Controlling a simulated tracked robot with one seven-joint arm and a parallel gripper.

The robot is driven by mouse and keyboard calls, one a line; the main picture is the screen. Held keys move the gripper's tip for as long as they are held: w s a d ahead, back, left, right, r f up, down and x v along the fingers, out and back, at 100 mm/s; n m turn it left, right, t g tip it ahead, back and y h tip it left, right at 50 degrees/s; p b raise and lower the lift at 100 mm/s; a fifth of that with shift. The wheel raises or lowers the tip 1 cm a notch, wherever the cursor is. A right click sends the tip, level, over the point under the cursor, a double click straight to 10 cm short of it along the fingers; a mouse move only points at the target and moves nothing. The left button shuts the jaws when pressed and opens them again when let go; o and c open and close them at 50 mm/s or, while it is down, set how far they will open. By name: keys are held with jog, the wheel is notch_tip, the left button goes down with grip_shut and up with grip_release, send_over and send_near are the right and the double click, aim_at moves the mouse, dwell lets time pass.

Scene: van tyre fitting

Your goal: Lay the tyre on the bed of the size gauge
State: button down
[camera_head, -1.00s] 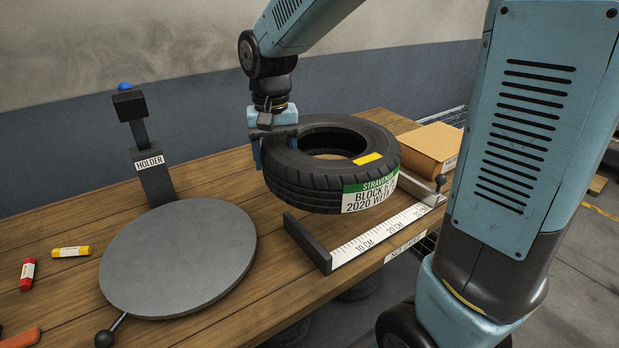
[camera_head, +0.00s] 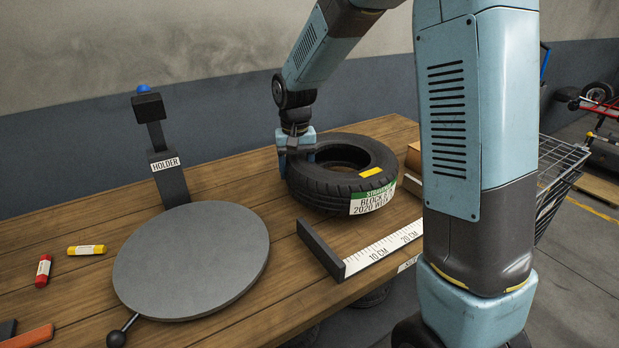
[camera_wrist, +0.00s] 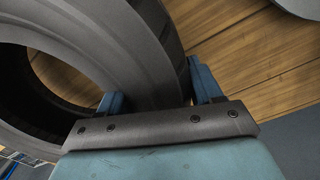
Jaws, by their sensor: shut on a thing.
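The black tyre (camera_head: 328,193) lies flat behind the size gauge, with a green and white label on its side and a yellow strip on top. My gripper (camera_head: 297,163) is shut on the tyre's left wall, one finger inside the ring and one outside. The wrist view shows the tyre wall (camera_wrist: 150,50) between the blue fingers (camera_wrist: 155,95). The size gauge (camera_head: 384,248) has a white scale marked in cm and a dark end stop at its left. My arm hides its right end. I cannot tell whether the tyre touches the table or hangs just above it.
A round grey plate (camera_head: 192,260) with a post labelled HOLDER (camera_head: 168,178) stands left of the gauge. Red (camera_head: 43,270) and yellow (camera_head: 86,250) sticks lie at the far left. A cardboard box (camera_head: 413,160) is partly hidden behind my arm. A wire cart (camera_head: 562,180) stands at right.

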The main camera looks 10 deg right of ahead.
jog(key=shift+w+d+f, duration=0.1)
jog(key=shift+w+f, duration=0.2)
jog(key=shift+f, duration=1.45)
jog(key=shift+c, duration=0.9)
grip_release()
jog(key=shift+f, duration=0.1)
